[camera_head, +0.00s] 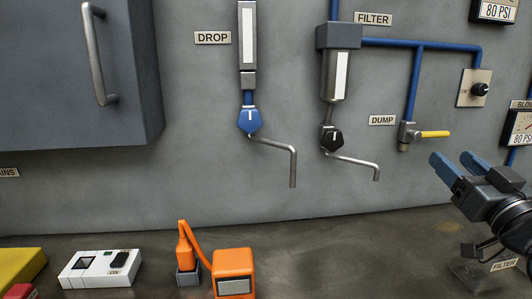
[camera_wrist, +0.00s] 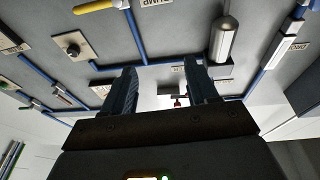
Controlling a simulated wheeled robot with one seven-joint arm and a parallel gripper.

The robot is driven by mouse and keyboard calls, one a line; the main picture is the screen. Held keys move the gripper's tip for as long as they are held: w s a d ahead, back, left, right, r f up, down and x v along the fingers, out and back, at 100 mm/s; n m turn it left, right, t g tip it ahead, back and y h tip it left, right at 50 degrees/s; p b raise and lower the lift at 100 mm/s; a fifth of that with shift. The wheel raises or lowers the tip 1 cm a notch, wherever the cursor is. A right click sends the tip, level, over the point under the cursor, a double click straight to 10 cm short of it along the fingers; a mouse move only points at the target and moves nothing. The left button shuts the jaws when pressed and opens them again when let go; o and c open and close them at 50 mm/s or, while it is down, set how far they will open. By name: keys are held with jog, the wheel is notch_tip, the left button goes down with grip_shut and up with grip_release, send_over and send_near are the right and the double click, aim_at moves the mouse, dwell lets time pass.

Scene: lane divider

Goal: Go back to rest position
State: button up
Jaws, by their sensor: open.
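My gripper (camera_head: 460,170) is at the right of the head view, below the yellow dump valve handle (camera_head: 434,134). Its two blue fingers point up and left, spread apart with nothing between them. In the wrist view the fingers of my gripper (camera_wrist: 160,88) also stand apart and empty, with the grey wall panel and its blue pipes beyond. The yellow handle also shows at the top of the wrist view (camera_wrist: 95,5). The gripper appears clear of the handle in the head view.
The DROP valve (camera_head: 249,121) and the FILTER valve (camera_head: 331,138) have bent metal handles hanging from the wall. An orange device (camera_head: 233,272), a white switch box (camera_head: 100,268) and a yellow object (camera_head: 20,268) sit on the bench. A grey cabinet (camera_head: 60,70) juts out at the upper left.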

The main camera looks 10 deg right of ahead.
jog(key=s+a+f+m+g+h, duration=0.1)
jog(key=s+a+f+m+g, duration=0.1)
jog(key=s+a+f, duration=0.6)
jog(key=s+a+f+m+g+h, duration=0.1)
jog(key=s+a+f+g, duration=0.15)
jog(key=s+f, duration=0.9)
jog(key=s+a+f+n+g+y, duration=0.1)
jog(key=s+a, duration=0.2)
jog(key=s, duration=0.8)
jog(key=s+a+f+n+y, duration=0.1)
jog(key=s+a+f+n, duration=0.1)
jog(key=s, duration=0.9)
jog(key=shift+s+a+g+y, duration=0.35)
jog(key=shift+a+y, duration=0.05)
jog(key=shift+a, duration=0.15)
